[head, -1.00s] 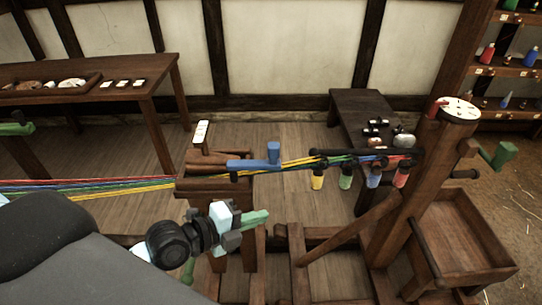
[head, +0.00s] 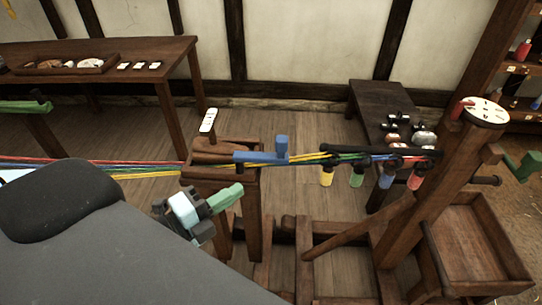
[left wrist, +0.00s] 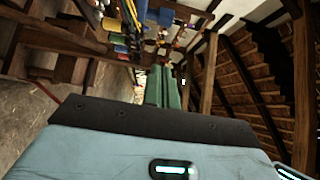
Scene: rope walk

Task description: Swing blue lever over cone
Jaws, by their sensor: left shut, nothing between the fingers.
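The blue lever (head: 262,157) is a flat bar with an upright block, lying over the right edge of a wooden stand (head: 254,176). A brown wooden piece (head: 212,148), which may be the cone, sits in the top of that stand, left of the lever. Coloured strands run past the stand at lever height. My left gripper (head: 232,194), with green fingers, is shut and empty, below and left of the lever and apart from it. Its green fingers also show in the left wrist view (left wrist: 164,88). My right gripper is out of view.
A wooden post with a white dial (head: 485,111) stands right, with yellow, green, blue and red bobbins hanging on a dark bar (head: 380,150). A long table (head: 150,55) is at the back left. Beams and an open wooden tray (head: 470,235) lie low at right.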

